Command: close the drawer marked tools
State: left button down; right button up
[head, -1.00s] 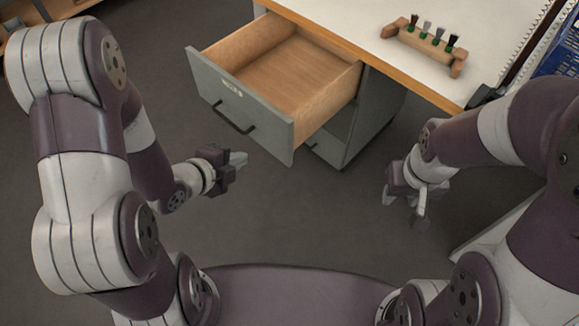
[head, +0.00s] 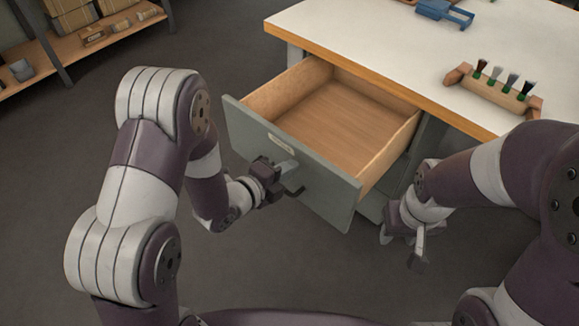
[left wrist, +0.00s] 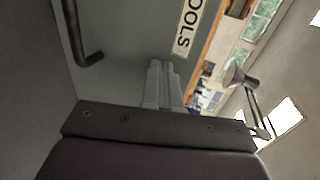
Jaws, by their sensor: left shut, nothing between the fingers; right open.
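The open drawer stands pulled out from under the workbench, its empty wooden inside (head: 345,118) showing. Its grey front (head: 335,190) bears a small label (head: 281,143), which reads "OOLS" in the left wrist view (left wrist: 190,28), its first letter cut off. A dark bar handle (left wrist: 80,40) is on the front, partly hidden by my gripper in the head view. My left gripper (head: 291,172) is shut and empty, right at the drawer front near the handle and label; I cannot tell whether it touches. My right gripper (head: 401,247) is open and empty, low beside the cabinet.
The white benchtop (head: 370,45) with a wooden edge lies above the drawer. On it are a wooden block with several brush tufts (head: 495,92) and a blue tool (head: 443,12). A shelf with boxes (head: 105,30) stands far left. The floor left of the drawer is clear.

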pick_arm(q)
jog(key=shift+w+d, duration=0.25)
jog(key=shift+w, duration=0.1)
